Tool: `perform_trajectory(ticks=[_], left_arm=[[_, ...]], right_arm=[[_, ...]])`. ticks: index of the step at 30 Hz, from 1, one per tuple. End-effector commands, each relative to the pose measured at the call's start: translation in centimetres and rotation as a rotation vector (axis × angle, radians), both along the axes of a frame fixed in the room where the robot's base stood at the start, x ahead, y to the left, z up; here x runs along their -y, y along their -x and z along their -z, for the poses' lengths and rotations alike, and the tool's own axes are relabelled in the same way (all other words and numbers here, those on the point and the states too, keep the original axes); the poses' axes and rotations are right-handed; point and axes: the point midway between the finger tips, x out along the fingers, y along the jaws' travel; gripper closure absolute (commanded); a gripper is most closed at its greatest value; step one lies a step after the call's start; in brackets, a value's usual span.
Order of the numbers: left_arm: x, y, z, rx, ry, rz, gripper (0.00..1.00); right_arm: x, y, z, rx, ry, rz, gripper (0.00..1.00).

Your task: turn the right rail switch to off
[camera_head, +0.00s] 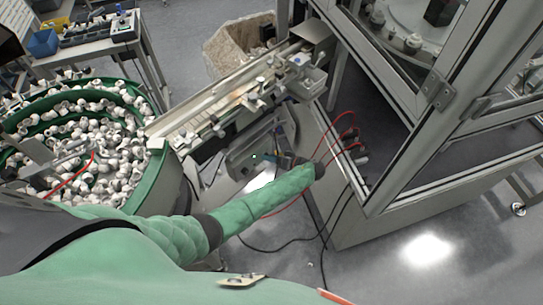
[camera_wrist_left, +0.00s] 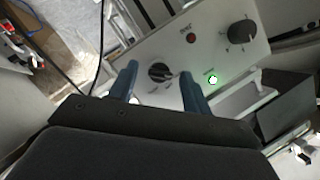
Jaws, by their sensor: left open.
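The switch panel (camera_wrist_left: 215,60) fills the upper middle of the left wrist view. It carries a black rotary knob (camera_wrist_left: 160,72), a larger black knob (camera_wrist_left: 242,32), a red button (camera_wrist_left: 191,38) and a lit green lamp (camera_wrist_left: 212,79). The labels are too small to read, so I cannot tell which knob is the right rail switch or its setting. My left gripper (camera_wrist_left: 158,77) is open, one blue finger on each side of the smaller knob; contact is unclear. In the head view my left gripper (camera_head: 268,158) is at the grey panel box (camera_head: 242,157) below the rail. My right gripper is not in view.
A feeder rail (camera_head: 205,110) runs above the panel box. A green bowl (camera_head: 157,160) full of white caps stands at left. A glass-walled machine frame (camera_head: 375,200) is at right. Red and black cables hang near my left wrist.

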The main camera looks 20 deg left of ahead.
Motion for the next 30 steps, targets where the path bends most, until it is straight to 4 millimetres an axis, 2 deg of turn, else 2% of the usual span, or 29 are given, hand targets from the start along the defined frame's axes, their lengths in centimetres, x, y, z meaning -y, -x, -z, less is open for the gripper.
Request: perform_trajectory(ticks=[8,12,15,23,30], left_arm=[[-0.12,-0.03,0.06,0.0,0.0,0.0,0.53],[-0.11,-0.04,0.04,0.0,0.0,0.0,0.81],[-0.11,-0.04,0.04,0.0,0.0,0.0,0.96],[-0.07,-0.08,0.11,-0.021,-0.012,0.001,0.96],[-0.01,-0.2,0.26,-0.121,-0.065,0.0,0.96]], right_arm=[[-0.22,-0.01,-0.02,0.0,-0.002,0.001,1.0],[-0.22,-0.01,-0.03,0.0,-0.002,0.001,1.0],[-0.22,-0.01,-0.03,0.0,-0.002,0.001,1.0],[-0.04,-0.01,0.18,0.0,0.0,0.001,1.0],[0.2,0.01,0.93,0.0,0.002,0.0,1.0]])
